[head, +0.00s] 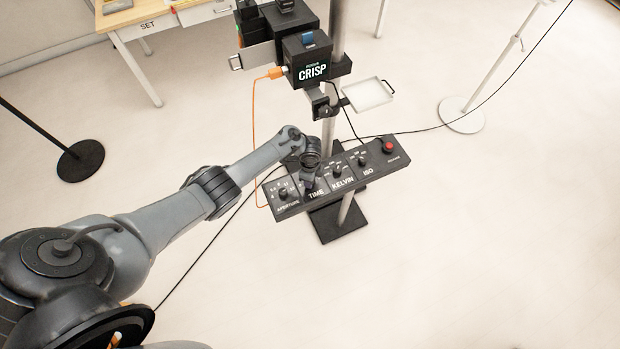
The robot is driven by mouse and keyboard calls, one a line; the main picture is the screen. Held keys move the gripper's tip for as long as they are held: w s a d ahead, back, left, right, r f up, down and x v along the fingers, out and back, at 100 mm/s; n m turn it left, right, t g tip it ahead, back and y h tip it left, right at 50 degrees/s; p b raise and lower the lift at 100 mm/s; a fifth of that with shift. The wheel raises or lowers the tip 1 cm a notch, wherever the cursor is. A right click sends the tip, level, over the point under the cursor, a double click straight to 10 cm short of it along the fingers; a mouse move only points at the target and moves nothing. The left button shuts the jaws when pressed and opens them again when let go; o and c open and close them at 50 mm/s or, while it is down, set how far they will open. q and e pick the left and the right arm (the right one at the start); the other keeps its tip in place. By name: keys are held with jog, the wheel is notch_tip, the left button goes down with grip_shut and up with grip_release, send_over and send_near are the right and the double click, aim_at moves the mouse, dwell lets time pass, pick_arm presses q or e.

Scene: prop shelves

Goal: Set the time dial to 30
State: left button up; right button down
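A black control panel (375,170) hangs on a stand, with a row of dials labelled APERTURE, TIME, KELVIN and ISO. My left gripper (309,181) reaches in from the left and is at the TIME position, just above the TIME label (316,194). It covers the time dial, so the dial's setting and numbers are hidden. I cannot tell whether the fingers touch the dial or are closed around it. My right gripper is not in view.
The aperture dial (283,195) is left of my gripper; the kelvin dial (337,172) and ISO dial (362,160) are right of it. A red button (388,147) is at the panel's right end. Above are a CRISP camera box (311,70), an orange cable (254,130) and a small white tray (368,94).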

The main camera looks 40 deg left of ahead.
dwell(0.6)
pick_arm(q)
jog(key=o, duration=1)
jog(key=shift+o, duration=0.2)
jog(key=shift+r, duration=0.1)
notch_tip(320, 180, up, 11)
jog(key=p, duration=0.3)
jog(key=shift+f+p, duration=0.2)
jog(key=shift+p, duration=0.15)
jog(key=shift+d, duration=0.1)
